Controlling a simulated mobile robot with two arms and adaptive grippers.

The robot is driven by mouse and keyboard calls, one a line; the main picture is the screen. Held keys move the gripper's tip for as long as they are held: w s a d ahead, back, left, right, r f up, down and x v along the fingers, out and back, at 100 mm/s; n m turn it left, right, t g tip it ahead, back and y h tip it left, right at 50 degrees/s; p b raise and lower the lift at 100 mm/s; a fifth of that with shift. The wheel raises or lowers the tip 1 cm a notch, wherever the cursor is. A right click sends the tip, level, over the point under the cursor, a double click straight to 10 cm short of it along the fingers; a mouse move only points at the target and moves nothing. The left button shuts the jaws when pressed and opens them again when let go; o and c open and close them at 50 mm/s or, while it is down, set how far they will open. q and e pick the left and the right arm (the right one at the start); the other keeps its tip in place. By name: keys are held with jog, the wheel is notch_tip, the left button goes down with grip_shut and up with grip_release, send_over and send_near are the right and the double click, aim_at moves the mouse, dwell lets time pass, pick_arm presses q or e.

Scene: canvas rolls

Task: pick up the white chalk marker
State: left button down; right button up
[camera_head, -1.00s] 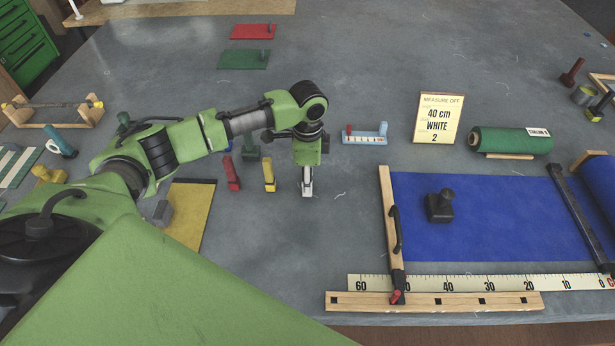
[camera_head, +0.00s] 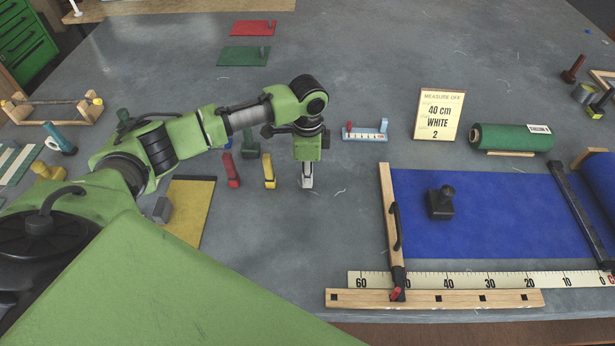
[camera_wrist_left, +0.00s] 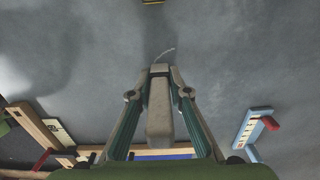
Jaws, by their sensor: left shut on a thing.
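The white chalk marker (camera_head: 307,182) is a pale upright block under my left gripper (camera_head: 307,168) in the head view. In the left wrist view the marker (camera_wrist_left: 160,112) sits between the two fingers of my left gripper (camera_wrist_left: 160,85), which are shut on it. It seems to be just above the grey table, but the gap is too small to tell. A red marker (camera_head: 232,171) and a yellow marker (camera_head: 269,171) stand to its left. My right gripper is not in view.
A sign (camera_head: 438,115) reads "40 cm WHITE 2". A blue canvas (camera_head: 500,220) lies to the right, behind a long ruler (camera_head: 450,280).

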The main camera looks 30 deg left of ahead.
pick_arm(q)
notch_tip(320, 180, up, 2)
jog(key=shift+s+d+r+b, duration=0.1)
jog(key=shift+s+r+b, duration=0.05)
jog(key=shift+b, duration=0.4)
jog(key=s+d+r+b, duration=0.2)
jog(key=s+d+r, duration=0.4)
jog(key=s+r, duration=0.3)
jog(key=shift+s+r+b, duration=0.35)
jog(key=shift+s, duration=1.25)
jog(key=shift+d+f, duration=0.1)
jog(key=shift+f, duration=0.05)
